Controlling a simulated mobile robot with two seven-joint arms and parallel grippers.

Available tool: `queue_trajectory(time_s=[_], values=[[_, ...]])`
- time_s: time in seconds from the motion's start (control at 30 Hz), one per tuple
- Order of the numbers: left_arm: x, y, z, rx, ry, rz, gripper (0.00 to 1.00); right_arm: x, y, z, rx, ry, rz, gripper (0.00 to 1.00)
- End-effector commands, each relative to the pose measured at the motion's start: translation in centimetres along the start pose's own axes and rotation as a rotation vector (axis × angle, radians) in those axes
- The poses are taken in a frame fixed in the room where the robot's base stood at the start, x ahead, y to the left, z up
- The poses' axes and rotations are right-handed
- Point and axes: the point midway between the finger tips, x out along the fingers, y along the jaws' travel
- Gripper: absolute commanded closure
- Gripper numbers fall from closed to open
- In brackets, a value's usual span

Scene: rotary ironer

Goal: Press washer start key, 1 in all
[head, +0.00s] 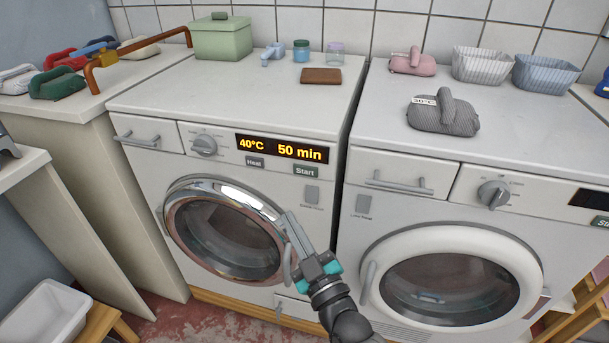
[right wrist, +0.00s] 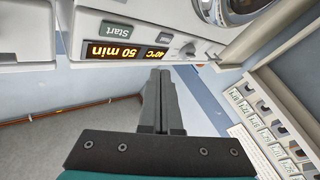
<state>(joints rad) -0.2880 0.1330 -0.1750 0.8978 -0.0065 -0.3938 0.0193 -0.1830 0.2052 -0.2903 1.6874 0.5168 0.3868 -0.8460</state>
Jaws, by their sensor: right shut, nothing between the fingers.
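The left washer (head: 160,165) has a lit display (head: 285,149) reading 40°C and 50 min. In the right wrist view the shut fingers (right wrist: 160,76) point toward the panel, with the Start key (right wrist: 120,30) upside down, up and left of the tips. My left gripper is not in view.
A second machine (head: 400,225) with a dark display stands to the right. A green box (head: 220,38), brown block (head: 321,75) and small jars lie on the left washer's top. A grey bundle (head: 443,115) and baskets (head: 482,65) sit on the right one.

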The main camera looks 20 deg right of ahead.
Motion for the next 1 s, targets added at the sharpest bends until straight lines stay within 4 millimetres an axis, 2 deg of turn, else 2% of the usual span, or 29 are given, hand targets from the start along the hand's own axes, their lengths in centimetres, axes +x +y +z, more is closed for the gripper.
queue_trajectory(time_s=[0.1, 0.2, 0.63, 1.0], values=[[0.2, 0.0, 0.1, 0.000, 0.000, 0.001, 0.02, 0.6, 0.7, -1.4, -0.016, 0.041, 0.025, 1.00], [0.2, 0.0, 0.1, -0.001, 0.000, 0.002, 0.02, 0.7, 0.9, -1.8, -0.022, 0.051, 0.033, 1.00], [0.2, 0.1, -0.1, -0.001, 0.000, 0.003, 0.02, 0.9, 1.1, -1.6, -0.022, 0.050, 0.033, 1.00], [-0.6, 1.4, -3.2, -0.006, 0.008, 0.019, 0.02, 3.0, 2.6, -0.1, -0.022, 0.051, 0.032, 1.00]])
